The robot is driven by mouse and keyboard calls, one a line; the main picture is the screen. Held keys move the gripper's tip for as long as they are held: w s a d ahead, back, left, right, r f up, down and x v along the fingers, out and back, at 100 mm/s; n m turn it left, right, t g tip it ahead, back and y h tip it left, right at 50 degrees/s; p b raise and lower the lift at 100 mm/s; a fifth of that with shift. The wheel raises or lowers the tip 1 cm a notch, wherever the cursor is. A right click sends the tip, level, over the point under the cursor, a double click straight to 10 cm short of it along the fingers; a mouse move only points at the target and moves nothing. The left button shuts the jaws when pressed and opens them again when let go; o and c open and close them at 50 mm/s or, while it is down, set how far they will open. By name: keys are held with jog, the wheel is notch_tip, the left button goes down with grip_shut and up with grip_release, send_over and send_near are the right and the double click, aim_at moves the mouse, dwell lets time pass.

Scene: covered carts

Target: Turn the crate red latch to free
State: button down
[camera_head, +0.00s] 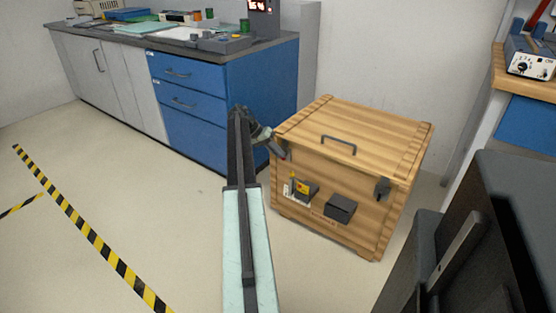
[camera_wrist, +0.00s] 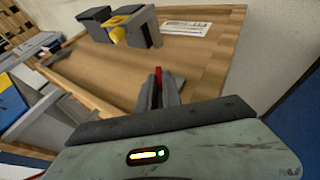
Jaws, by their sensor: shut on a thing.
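The wooden crate (camera_head: 345,125) stands on the floor right of the blue cabinet, its lid closed. My gripper (camera_head: 277,150) is at the top left corner of the crate's front, where the latch is mostly hidden by the fingers. In the wrist view, the crate's front (camera_wrist: 90,70) fills the upper part. My gripper (camera_wrist: 158,92) is shut on the red latch (camera_wrist: 158,72), of which a thin red piece shows between the fingertips. How far the latch is turned cannot be told. A dark latch (camera_head: 383,187) sits at the front's right side.
A dark box (camera_head: 340,207) and a yellow-and-black fitting (camera_head: 303,190) stick out of the crate's front. A dark handle (camera_head: 338,144) is on the lid. A blue drawer cabinet (camera_head: 190,100) stands behind on the left. The floor at left, with striped tape (camera_head: 85,229), is clear.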

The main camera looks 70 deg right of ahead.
jog(key=g+b, duration=0.2)
jog(key=b, duration=0.2)
jog(key=shift+w+d+f+n+g, duration=0.3)
jog(key=shift+w+f+n+g, duration=0.05)
jog(key=shift+w+n+g, duration=0.05)
jog(key=shift+s+a+g, duration=0.15)
jog(key=shift+a+g, duration=0.15)
jog(key=c, duration=1.5)
grip_release()
